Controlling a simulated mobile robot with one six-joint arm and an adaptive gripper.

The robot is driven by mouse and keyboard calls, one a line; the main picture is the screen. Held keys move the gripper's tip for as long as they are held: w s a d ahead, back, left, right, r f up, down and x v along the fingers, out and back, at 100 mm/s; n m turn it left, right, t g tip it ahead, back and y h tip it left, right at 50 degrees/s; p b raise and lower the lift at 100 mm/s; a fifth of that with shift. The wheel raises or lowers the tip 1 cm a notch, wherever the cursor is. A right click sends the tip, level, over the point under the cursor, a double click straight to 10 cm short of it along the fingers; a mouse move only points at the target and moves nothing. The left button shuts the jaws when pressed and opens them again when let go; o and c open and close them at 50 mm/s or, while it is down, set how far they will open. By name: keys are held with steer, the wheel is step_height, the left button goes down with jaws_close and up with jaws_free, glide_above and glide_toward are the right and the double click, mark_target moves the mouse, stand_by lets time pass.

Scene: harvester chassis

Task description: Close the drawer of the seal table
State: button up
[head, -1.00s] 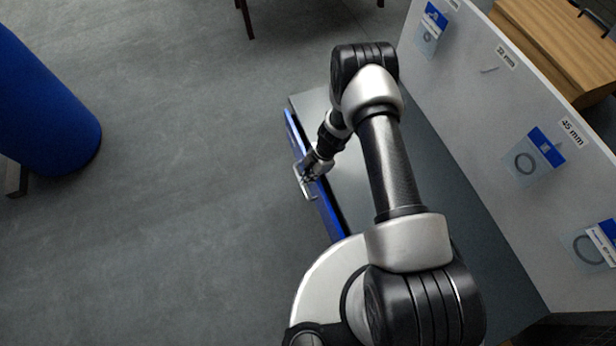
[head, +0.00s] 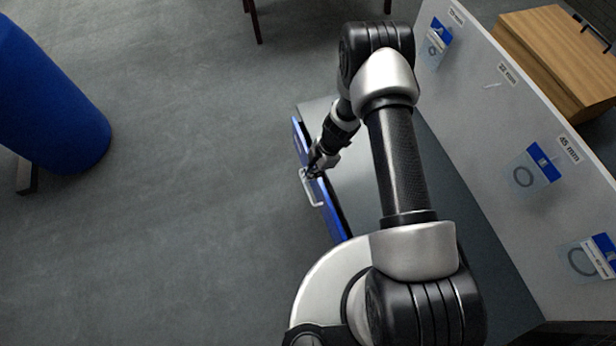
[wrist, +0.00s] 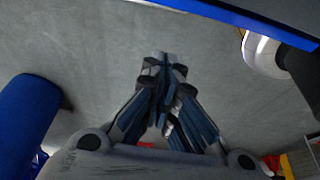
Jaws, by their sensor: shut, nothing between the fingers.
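The seal table (head: 455,205) has a dark grey top and a grey-white back panel. Its drawer has a blue front (head: 331,212) and a pale bar handle (head: 318,203). A narrow dark gap shows between the front and the tabletop, so the drawer stands a little open. My gripper (head: 309,172) is shut and empty at the far end of the handle; whether it touches is unclear. In the wrist view the closed fingers (wrist: 163,65) point over the floor, and a blue edge (wrist: 265,22), likely the drawer front, crosses the top right.
Seal packs hang on the panel, such as one by the 45 mm label (head: 537,168). A wooden cabinet (head: 545,45) stands behind it. A blue cylinder (head: 50,110) stands at the left. The floor (head: 190,180) between it and the drawer is clear.

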steer(key=shift+o, duration=0.7)
steer(key=shift+w+r, duration=0.15)
steer(key=shift+r, duration=0.1)
steer(key=o, duration=0.6)
steer(key=w+a+m+t, duration=0.1)
steer(key=w+m, duration=0.1)
steer(key=w+a+m+t+h, duration=0.1)
steer(key=w+m, duration=0.2)
steer(key=w+a+m+t+h, duration=0.1)
steer(key=w+m, duration=0.2)
steer(key=shift+w+f+t+p, duration=0.1)
steer(key=shift+w+t+p, duration=0.15)
steer(key=shift+t+p, duration=0.15)
steer(key=shift+c, duration=0.2)
steer(key=m+g+h, duration=0.2)
steer(key=m+h, duration=0.2)
steer(key=m, duration=0.6)
glide_toward(305, 185)
steer(key=b+x, duration=0.5)
steer(key=x, duration=0.2)
steer(key=shift+d+f, duration=0.1)
steer(key=shift+f, duration=0.25)
steer(key=shift+c, duration=0.4)
jaws_close()
